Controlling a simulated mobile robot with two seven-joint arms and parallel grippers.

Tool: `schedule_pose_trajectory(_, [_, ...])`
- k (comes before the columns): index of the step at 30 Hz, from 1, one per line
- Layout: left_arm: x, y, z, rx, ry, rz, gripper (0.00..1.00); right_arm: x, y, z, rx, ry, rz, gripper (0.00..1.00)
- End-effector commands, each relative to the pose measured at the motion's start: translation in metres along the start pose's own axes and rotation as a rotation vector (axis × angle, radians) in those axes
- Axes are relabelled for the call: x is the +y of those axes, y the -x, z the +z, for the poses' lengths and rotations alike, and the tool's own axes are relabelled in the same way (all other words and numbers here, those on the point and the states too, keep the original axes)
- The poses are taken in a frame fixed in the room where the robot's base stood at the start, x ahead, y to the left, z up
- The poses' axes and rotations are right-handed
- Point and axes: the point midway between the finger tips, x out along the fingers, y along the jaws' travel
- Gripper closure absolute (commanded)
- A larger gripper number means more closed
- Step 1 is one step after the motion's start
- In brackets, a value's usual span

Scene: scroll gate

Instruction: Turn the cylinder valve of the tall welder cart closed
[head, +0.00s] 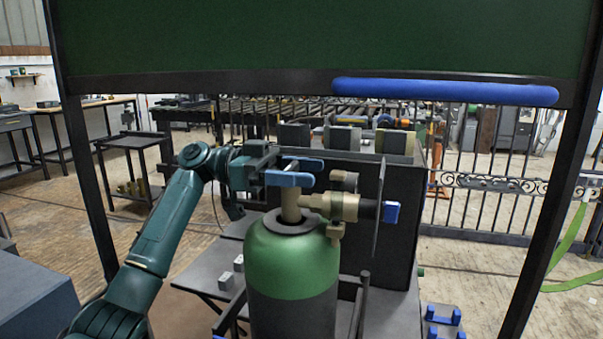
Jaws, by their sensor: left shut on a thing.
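A green-topped gas cylinder (292,268) stands upright at the front of the tall dark welder cart (399,235). A brass cylinder valve (291,207) rises from its neck, with a brass fitting to the right that ends in a blue knob (391,212). My left gripper (296,172) reaches in from the left, level, at the top of the valve stem. Its two blue fingers are shut on the valve top, one on the far side and one on the near side. The gripped part is mostly hidden between them. My right gripper is not in view.
A dark green raised panel with a blue bar (445,91) hangs across the top, between dark posts. A thin upright plate (379,212) stands right of the valve. Blue-and-dark parts (444,315) lie low at right. A fence stands behind.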

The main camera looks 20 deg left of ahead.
Motion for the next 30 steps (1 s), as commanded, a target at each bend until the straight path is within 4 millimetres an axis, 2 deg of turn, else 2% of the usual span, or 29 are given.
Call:
schedule_pose_trajectory(19, [0.0013, -0.0002, 0.001, -0.004, 0.002, 0.057, 0.65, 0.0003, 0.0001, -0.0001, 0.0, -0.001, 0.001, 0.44])
schedule_pose_trajectory(20, [0.0013, -0.0002, 0.001, -0.004, 0.002, 0.057, 0.41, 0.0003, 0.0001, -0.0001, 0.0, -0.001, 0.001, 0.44])
schedule_pose_trajectory(27, [0.0011, -0.0001, 0.0007, -0.003, 0.002, 0.055, 0.21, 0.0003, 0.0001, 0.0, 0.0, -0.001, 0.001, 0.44])
schedule_pose_trajectory(30, [0.001, -0.0001, 0.0006, -0.003, 0.002, 0.055, 0.2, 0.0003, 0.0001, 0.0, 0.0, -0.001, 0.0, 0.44])
